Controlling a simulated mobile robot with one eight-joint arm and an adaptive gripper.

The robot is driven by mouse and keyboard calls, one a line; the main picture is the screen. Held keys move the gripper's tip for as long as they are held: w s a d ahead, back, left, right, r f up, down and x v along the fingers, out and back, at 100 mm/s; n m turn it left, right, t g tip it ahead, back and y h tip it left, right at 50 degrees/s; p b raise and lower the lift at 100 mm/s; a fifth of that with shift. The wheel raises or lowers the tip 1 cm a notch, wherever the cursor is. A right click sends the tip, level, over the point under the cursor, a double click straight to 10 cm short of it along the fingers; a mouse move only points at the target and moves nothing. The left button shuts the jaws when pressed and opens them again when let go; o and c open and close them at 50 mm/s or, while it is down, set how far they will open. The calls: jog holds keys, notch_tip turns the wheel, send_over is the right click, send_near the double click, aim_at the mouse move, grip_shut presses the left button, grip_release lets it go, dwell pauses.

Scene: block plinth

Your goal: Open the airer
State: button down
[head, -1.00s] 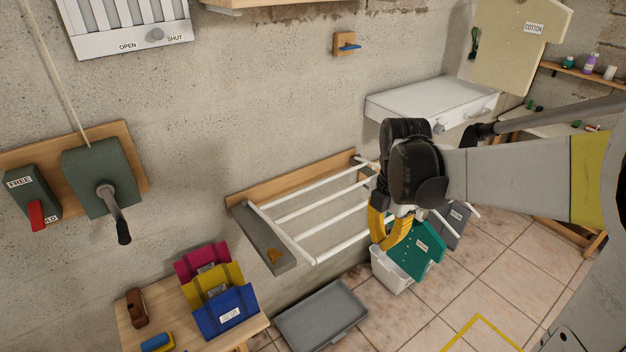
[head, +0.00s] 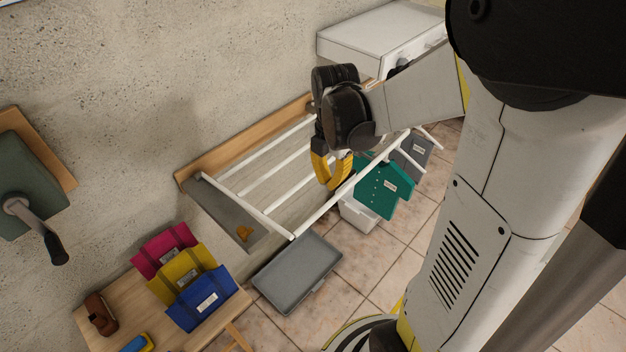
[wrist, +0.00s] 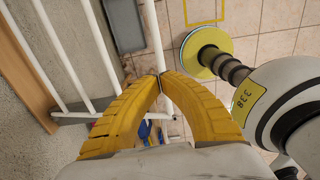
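The airer (head: 318,212) is a rack of white rails on a wooden wall board, with a grey side plate at its left. Its rails stand out from the wall, and the front rail reaches past the side plate's end. My gripper (head: 334,187) is at the middle of the front rail, its yellow fingers pointing down. In the wrist view, the fingertips (wrist: 162,75) meet around the front rail (wrist: 153,36), which runs between them. The other rails (wrist: 50,50) lie to the left there. My wrist hides part of the airer's far end in the head view.
A grey tray (head: 297,272) lies on the floor below the airer. A white bin (head: 357,214) with a teal board (head: 385,190) stands beyond it. A low wooden table (head: 140,325) with coloured bags is at the lower left. A white wall unit (head: 380,35) is above right.

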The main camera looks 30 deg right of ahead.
aim_at(328, 203)
notch_tip(328, 203, down, 8)
jog(key=shift+w+b, duration=0.1)
jog(key=shift+b, duration=0.6)
jog(key=shift+f, duration=0.1)
notch_tip(328, 203, down, 10)
jog(key=s+t+b, duration=0.1)
jog(key=b, duration=0.7)
jog(key=shift+s+d+b, duration=0.2)
jog(key=shift+s+b, duration=0.05)
jog(key=shift+b, duration=0.15)
